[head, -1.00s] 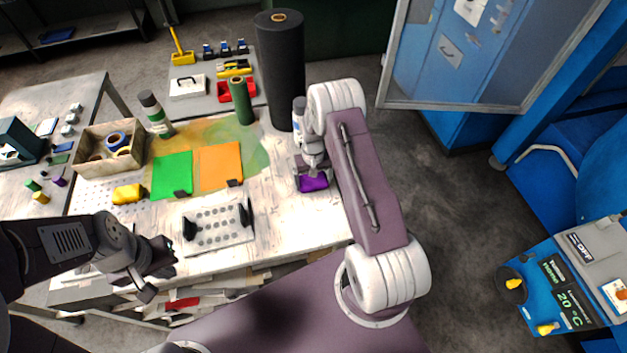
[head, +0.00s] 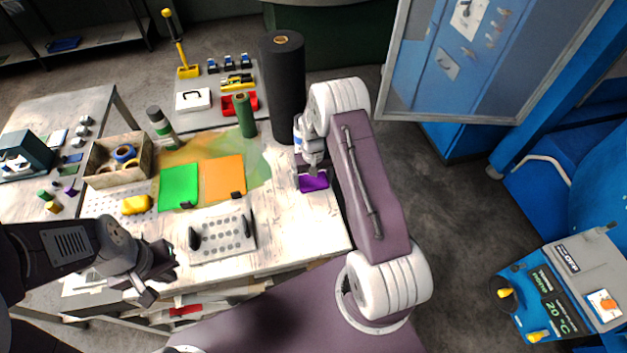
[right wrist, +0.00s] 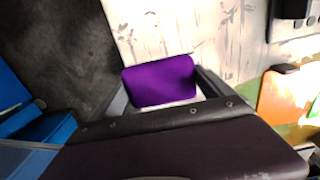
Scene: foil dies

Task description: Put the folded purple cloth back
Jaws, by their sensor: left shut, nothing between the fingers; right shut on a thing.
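The folded purple cloth (head: 314,182) is a small flat square at the right end of the white worktable (head: 290,228). It also shows in the right wrist view (right wrist: 160,81), between the fingers. My right gripper (head: 311,174) is shut on it from above; whether the cloth touches the tabletop I cannot tell. My left gripper (head: 163,273) is shut and empty, over the front left edge of the table. A green sheet (head: 179,186) and an orange sheet (head: 222,177) lie left of the cloth, each with a small black piece at its corner.
A perforated plate (head: 222,238) with black handles lies at the front. A tall black roll (head: 284,90) and a green roll (head: 245,115) stand behind. A wooden box (head: 117,157), a bottle (head: 160,126) and a yellow cloth (head: 136,204) are left.

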